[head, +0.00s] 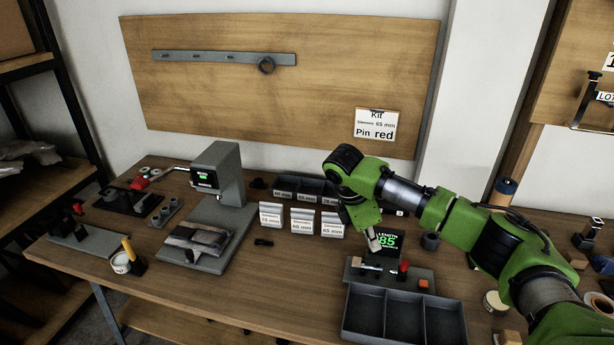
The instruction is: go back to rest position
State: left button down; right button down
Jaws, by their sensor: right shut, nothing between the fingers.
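My right arm, green with black joints, reaches in from the right in the head view. Its gripper (374,240) points down beside a small device (388,239) with a screen reading "LENGTH 85". The gripper is shut and holds nothing that I can see. It is above a grey fixture (408,278) with a red knob and an orange button; I cannot tell whether it touches it. My left gripper is not in view.
A grey divided tray (399,320) is at the table's front edge. A grey press-like machine (220,175) stands left of centre. Label cards (303,222) stand before dark bins (304,187). A "Pin red" sign (376,125) hangs on the wooden board. Bare wood (275,285) lies at front centre.

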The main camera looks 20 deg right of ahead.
jog(key=s+a+f+y, duration=0.1)
jog(key=s+a+f, duration=0.1)
jog(key=a+f, duration=0.2)
jog(key=s+a+f+y, duration=0.1)
jog(key=s+a+f, duration=0.2)
jog(key=a, duration=0.3)
jog(key=s+a+f+t, duration=0.1)
jog(key=s+a+f, duration=0.1)
jog(key=a+f, duration=0.3)
jog(key=shift+s+f+y, duration=0.1)
jog(key=shift+s+y, duration=0.3)
jog(key=s+a+f+m+t+y, duration=0.2)
jog(key=s+a+f+m+y, duration=0.15)
jog(key=s+a+m, duration=0.6)
jog(key=s+d+r+m+t+h, duration=0.15)
jog(key=s+d+m, duration=0.45)
jog(key=s+d, duration=0.6)
jog(key=s+a+f+g, duration=0.1)
jog(key=s+f, duration=0.1)
jog(key=f, duration=1.2)
jog(key=s+f+g, duration=0.1)
jog(key=s+f, duration=0.1)
jog(key=f, duration=1.2)
jog(key=s+d+f+g, duration=0.1)
jog(key=s+d+f, duration=0.2)
jog(key=s+f, duration=1.1)
jog(key=shift+s+f+n, duration=0.15)
jog(key=shift+s+n, duration=0.3)
jog(key=shift+s, duration=0.7)
